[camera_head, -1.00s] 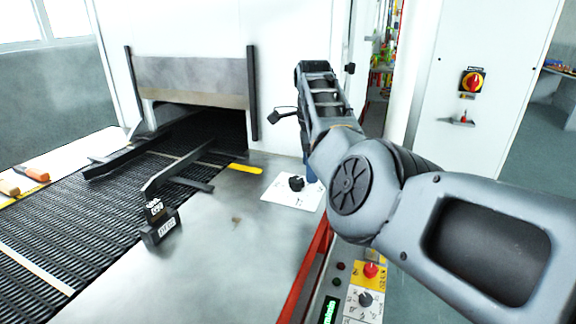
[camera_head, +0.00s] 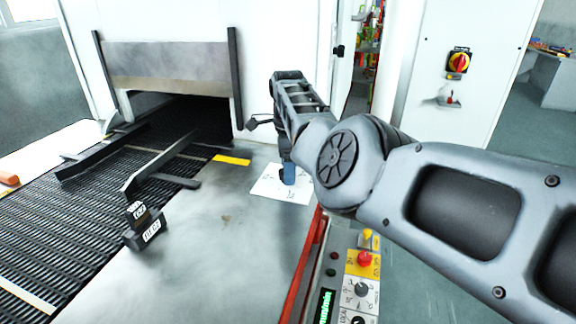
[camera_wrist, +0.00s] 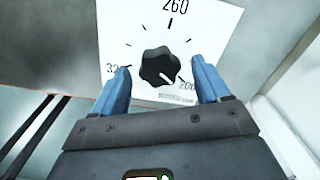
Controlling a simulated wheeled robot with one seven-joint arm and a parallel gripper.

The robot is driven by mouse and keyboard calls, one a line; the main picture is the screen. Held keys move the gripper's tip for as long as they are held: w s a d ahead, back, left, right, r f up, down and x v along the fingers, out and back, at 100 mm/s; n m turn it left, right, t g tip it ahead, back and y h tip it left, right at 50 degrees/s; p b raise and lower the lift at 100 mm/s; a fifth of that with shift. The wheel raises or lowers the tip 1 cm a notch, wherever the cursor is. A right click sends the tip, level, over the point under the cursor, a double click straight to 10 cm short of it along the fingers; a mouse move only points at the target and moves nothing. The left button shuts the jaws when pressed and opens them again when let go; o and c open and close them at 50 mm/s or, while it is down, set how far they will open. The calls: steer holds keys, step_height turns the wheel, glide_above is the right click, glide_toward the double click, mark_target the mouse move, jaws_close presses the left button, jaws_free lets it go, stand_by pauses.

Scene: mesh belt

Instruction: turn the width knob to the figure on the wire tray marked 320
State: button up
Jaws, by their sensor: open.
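The black width knob (camera_wrist: 160,67) sits on a white dial plate (camera_wrist: 222,22) in the wrist view. The figures 260 at the top and 200 at lower right are readable; the left one is partly covered and begins with 32. The knob's white mark points to lower right, near 200. My gripper (camera_wrist: 161,70) is open, with a blue finger on each side of the knob; I cannot tell whether they touch it. In the head view my gripper (camera_head: 287,176) is over the plate (camera_head: 267,187), hiding most of the knob. I cannot make out a wire tray.
The mesh belt (camera_head: 60,215) runs into the oven opening at left. Black labelled blocks (camera_head: 146,236) stand at its edge. A red rail (camera_head: 308,262) and a control panel with a red button (camera_head: 364,259) are at the front. The steel surface (camera_head: 215,255) is mostly clear.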

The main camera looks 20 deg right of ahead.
steer(key=c, duration=1)
steer(key=shift+c, duration=0.2)
steer(key=shift+n, duration=0.3)
